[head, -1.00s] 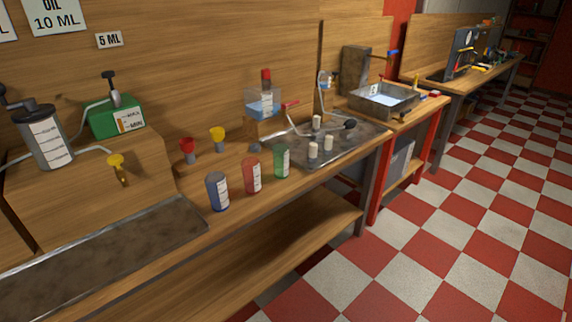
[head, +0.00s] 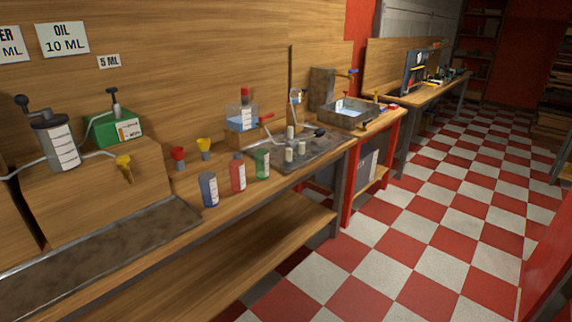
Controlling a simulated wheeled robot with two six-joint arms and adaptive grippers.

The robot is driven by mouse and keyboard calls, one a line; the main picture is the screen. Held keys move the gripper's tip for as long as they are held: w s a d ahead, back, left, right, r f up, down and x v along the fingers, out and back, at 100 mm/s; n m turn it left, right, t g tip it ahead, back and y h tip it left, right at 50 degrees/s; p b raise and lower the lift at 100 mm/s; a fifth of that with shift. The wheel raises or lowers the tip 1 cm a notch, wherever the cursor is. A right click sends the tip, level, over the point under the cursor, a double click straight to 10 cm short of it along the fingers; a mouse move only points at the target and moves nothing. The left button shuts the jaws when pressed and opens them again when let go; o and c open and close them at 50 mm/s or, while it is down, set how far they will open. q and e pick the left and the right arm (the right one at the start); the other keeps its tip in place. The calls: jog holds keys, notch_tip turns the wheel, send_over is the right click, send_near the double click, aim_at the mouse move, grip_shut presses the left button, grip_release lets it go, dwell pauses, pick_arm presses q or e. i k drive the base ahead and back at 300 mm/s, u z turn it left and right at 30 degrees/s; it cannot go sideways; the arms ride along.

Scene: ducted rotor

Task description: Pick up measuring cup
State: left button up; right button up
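Three small containers with white label strips stand upright near the front edge of the wooden bench: a blue one (head: 209,190), a red one (head: 238,173) and a green one (head: 262,163). They look like measuring cups, but I cannot tell which one the task means. A clear container with blue liquid (head: 242,118) and a red top stands behind them. A larger grey cylinder (head: 58,145) with a white scale stands on a wooden box at the left. Neither of my grippers is in view.
A metal tray (head: 110,243) lies at the bench's front left. Red (head: 178,155) and yellow (head: 204,146) funnel-like pieces stand behind the cups. A metal plate (head: 318,152) bears white pegs. A water basin (head: 352,112) is farther back. The checkered floor (head: 440,200) at right is clear.

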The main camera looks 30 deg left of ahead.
aim_at(262, 156)
jog(key=z, duration=0.45)
jog(key=i, duration=2.7)
jog(key=u, duration=1.55)
jog(key=i, duration=0.95)
jog(key=u, duration=0.85)
